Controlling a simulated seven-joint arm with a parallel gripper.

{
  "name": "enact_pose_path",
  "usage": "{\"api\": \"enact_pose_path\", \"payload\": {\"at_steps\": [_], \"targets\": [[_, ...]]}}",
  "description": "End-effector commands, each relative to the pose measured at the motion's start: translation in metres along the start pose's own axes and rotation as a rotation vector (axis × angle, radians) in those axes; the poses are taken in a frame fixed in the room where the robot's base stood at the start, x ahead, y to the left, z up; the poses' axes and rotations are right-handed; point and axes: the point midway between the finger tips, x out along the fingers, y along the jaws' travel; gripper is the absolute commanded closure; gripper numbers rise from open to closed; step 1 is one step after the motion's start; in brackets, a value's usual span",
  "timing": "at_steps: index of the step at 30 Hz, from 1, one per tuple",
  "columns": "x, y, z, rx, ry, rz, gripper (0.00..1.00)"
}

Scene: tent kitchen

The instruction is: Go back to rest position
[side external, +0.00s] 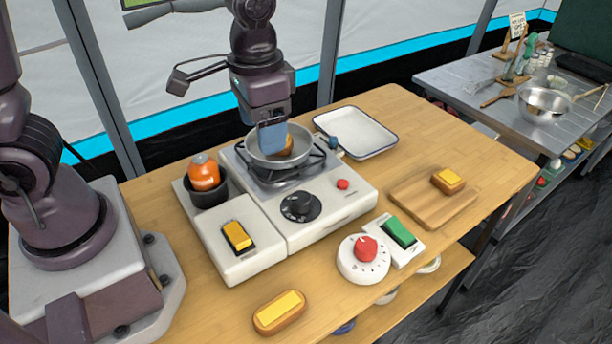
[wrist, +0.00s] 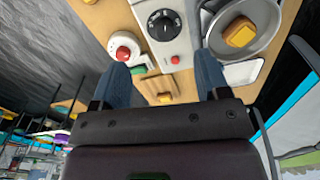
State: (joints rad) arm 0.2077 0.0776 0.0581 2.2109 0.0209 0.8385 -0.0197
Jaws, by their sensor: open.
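My gripper (side external: 272,140) is open, with its blue fingers in front of or above the frying pan (side external: 252,157) in the side view. In the wrist view, nothing is held between the two spread fingers of my gripper (wrist: 163,75). The pan sits on the burner of the white stove (side external: 335,195). A piece of bread (side external: 286,146) lies in the pan, partly hidden by a finger; it also shows in the wrist view (wrist: 240,32), to the right of the fingers and apart from them.
A white tray (side external: 357,133) stands behind the stove. A wooden board (side external: 415,198) holds buttered bread (side external: 447,180), and another piece (side external: 279,313) lies at the table's front. A red-knobbed timer (side external: 350,268), a green switch (side external: 399,231) and an orange bottle in a black cup (side external: 205,191) stand around the stove.

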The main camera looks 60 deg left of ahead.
Motion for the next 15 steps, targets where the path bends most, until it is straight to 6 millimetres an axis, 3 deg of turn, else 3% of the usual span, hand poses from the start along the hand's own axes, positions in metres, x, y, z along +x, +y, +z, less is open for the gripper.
{"api": "enact_pose_path", "payload": {"at_steps": [1, 6, 12, 15], "targets": [[-0.017, -0.004, 0.012, -0.013, 0.043, 0.007, 0.31], [-0.057, -0.013, 0.051, -0.052, 0.173, 0.017, 0.31], [-0.088, -0.021, 0.087, -0.1, 0.338, 0.005, 0.31], [-0.099, -0.025, 0.097, -0.121, 0.407, -0.004, 0.31]]}}
